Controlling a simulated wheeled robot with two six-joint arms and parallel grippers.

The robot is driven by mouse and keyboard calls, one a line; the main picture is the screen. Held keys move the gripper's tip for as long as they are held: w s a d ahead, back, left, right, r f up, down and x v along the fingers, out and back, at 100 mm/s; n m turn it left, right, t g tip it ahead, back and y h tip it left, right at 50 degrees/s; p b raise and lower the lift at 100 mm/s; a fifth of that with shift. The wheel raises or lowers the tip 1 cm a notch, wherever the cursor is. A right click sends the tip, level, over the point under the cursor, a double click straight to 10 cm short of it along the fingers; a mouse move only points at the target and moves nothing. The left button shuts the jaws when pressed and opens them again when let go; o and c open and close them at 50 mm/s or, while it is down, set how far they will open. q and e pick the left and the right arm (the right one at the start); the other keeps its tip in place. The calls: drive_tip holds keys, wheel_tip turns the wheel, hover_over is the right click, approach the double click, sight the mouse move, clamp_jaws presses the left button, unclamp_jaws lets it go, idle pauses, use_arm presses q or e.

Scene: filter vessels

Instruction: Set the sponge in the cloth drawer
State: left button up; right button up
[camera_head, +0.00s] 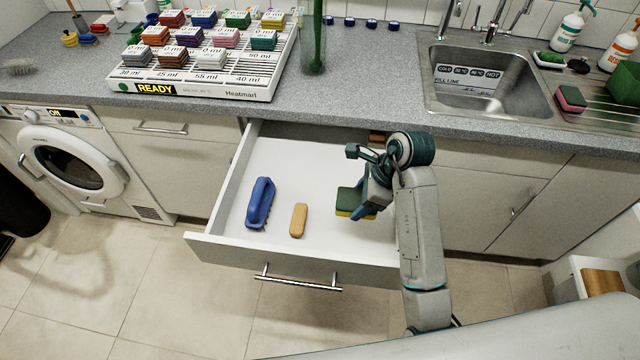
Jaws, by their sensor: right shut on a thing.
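The sponge (350,203), green on top with a yellow underside, is in my right gripper (367,200). The gripper is shut on it, and the sponge is over the right part of the open drawer (330,236). I cannot tell whether the sponge touches the drawer floor. The gripper and forearm hide the drawer's right side in part. My left gripper is not in view.
A blue brush (260,201) and a tan wooden-looking block (298,220) lie in the drawer's left half. The counter above holds a rack of coloured blocks (205,88) and a sink (480,85). A pink and green sponge (571,98) lies right of the sink.

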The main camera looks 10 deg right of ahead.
sight(350, 227)
drive_tip(key=f+b, duration=0.1)
drive_tip(key=f, duration=0.2)
drive_tip(key=shift+w+f+b, duration=0.2)
drive_tip(key=shift+f+b, duration=0.05)
drive_tip(key=shift+b, duration=0.1)
wheel_tip(350, 227, down, 2)
drive_tip(key=shift+s+f+p, duration=0.1)
drive_tip(key=shift+p, duration=0.65)
wheel_tip(350, 227, down, 4)
drive_tip(key=shift+r+p, duration=0.1)
drive_tip(key=shift+p, duration=0.3)
drive_tip(key=shift+f, duration=0.3)
drive_tip(key=shift+f, duration=0.2)
drive_tip(key=o, duration=0.9)
drive_tip(key=shift+o, duration=0.2)
